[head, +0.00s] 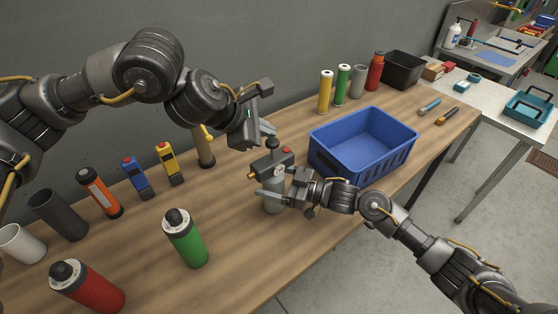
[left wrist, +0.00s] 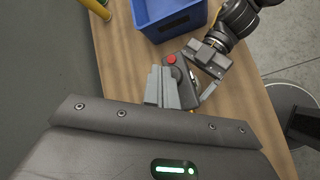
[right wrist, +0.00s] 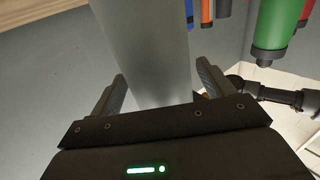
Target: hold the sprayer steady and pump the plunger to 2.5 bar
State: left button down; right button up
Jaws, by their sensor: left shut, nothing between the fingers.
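The sprayer (head: 274,204) stands upright on the bench, a grey cylinder with a dark head, a round gauge and a red button. Its plunger with a dark knob (head: 272,143) rises from the top. My right gripper (head: 275,193) is shut around the grey body; the right wrist view shows the cylinder (right wrist: 150,50) between both fingers. My left gripper (head: 266,130) is shut and empty, close above or beside the knob; contact cannot be told. In the left wrist view its closed fingers (left wrist: 162,88) hide the knob and part of the sprayer head (left wrist: 184,82). The gauge reading is too small to read.
A blue crate (head: 345,166) stands right behind the sprayer. A green bottle (head: 187,243) and a red bottle (head: 90,290) are at the front left. Several tools and cylinders line the wall side. The bench between the green bottle and sprayer is clear.

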jog(key=v, duration=1.2)
jog(key=shift+r, duration=0.15)
